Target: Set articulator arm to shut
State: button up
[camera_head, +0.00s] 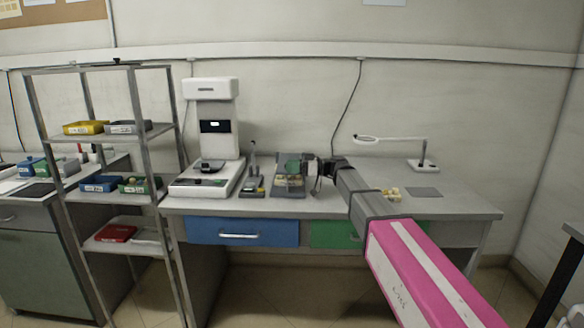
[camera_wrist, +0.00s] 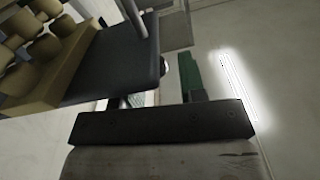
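The articulator (camera_head: 277,189), as far as I can tell, is the grey device on the bench, with tan pieces low on it and a dark and green part standing up at its back. Its arm appears raised. In the wrist view, tan tooth-like casts (camera_wrist: 45,55) sit along a dark plate (camera_wrist: 115,65) close by at upper left, probably part of it. My gripper (camera_head: 319,176) is just right of the device in the head view, small and dark. Contact is unclear. Its fingers are not clear in either view, so its opening cannot be read.
A white machine (camera_head: 211,130) and a small dark stand (camera_head: 253,187) are to the left on the bench (camera_head: 455,206). Tan casts (camera_head: 391,194), a grey mat (camera_head: 425,192) and a magnifier lamp (camera_head: 424,165) are to the right. A metal rack (camera_head: 147,150) with bins stands farther left.

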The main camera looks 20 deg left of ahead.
jog(key=shift+w+f, duration=0.25)
jog(key=shift+f, duration=0.05)
jog(key=shift+w+d, duration=0.15)
jog(key=shift+d, duration=0.25)
jog(key=v, duration=1)
jog(key=shift+s+r, duration=0.25)
